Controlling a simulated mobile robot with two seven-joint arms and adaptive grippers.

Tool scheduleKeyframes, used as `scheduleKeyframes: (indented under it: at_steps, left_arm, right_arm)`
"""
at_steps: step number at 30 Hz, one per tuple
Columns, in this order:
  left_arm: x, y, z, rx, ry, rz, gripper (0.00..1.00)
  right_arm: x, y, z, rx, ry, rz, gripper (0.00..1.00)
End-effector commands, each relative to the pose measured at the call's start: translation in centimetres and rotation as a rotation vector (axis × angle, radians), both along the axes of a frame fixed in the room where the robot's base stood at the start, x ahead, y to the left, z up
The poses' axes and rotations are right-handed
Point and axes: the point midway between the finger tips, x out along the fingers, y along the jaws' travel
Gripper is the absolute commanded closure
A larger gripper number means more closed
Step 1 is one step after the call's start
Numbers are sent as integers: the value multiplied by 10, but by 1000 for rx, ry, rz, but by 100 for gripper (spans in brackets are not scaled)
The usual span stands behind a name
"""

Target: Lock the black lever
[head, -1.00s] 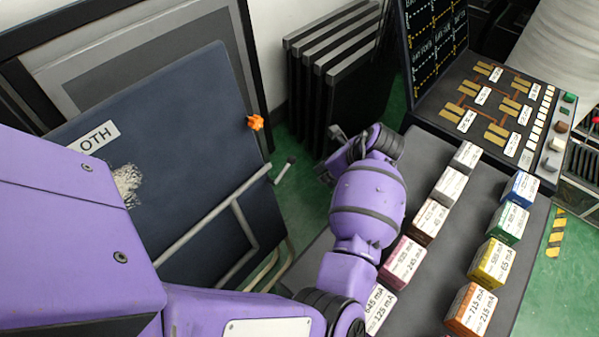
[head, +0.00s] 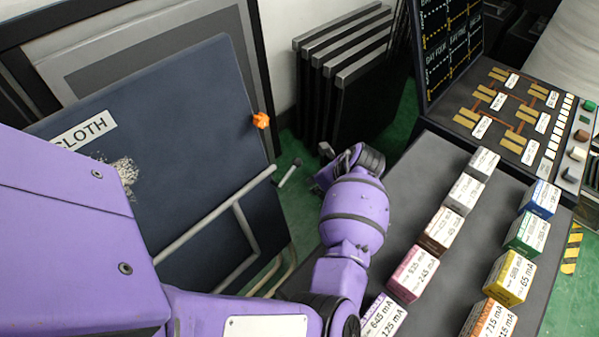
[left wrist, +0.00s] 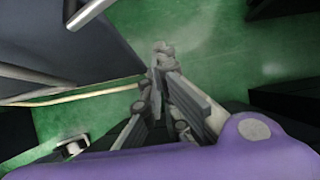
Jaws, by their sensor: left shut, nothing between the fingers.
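A short grey rod with a black knob (head: 290,172) stands out near the end of a grey pipe frame, at the right edge of a dark blue board in the head view. It looks like the black lever. My left gripper (head: 323,160) is just right of the knob, apart from it in the picture, and partly hidden by my purple wrist. In the left wrist view its fingers (left wrist: 162,52) are together and empty, over green floor. I cannot clearly make out the lever in the left wrist view. My right gripper is not in view.
The dark blue board (head: 190,150) carries an orange knob (head: 261,121). Grey-edged black panels (head: 345,80) lean behind my gripper. A dark bench (head: 440,265) with several coloured labelled blocks lies to the right. Green floor (head: 297,205) shows between board and bench.

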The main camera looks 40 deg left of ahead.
Motion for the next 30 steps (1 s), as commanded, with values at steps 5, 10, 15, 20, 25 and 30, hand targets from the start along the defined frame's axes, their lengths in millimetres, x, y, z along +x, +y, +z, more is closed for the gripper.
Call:
scheduleKeyframes:
  at_steps: [5, 10, 15, 20, 25, 30]
  left_arm:
    - [7, 16, 25, -1, -9, 0, 100]
    - [7, 24, 33, -1, -8, -1, 100]
    - [7, 25, 34, -2, -6, -1, 100]
    - [6, 25, 34, -1, -6, -1, 100]
    - [6, 25, 36, 0, -9, -1, 100]
    - [5, 26, 40, -3, -27, 3, 100]
  right_arm:
    - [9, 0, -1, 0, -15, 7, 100]
    - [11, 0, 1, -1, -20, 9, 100]
    - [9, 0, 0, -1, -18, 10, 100]
    - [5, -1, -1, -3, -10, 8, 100]
    - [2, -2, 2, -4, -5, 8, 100]
    - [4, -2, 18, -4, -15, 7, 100]
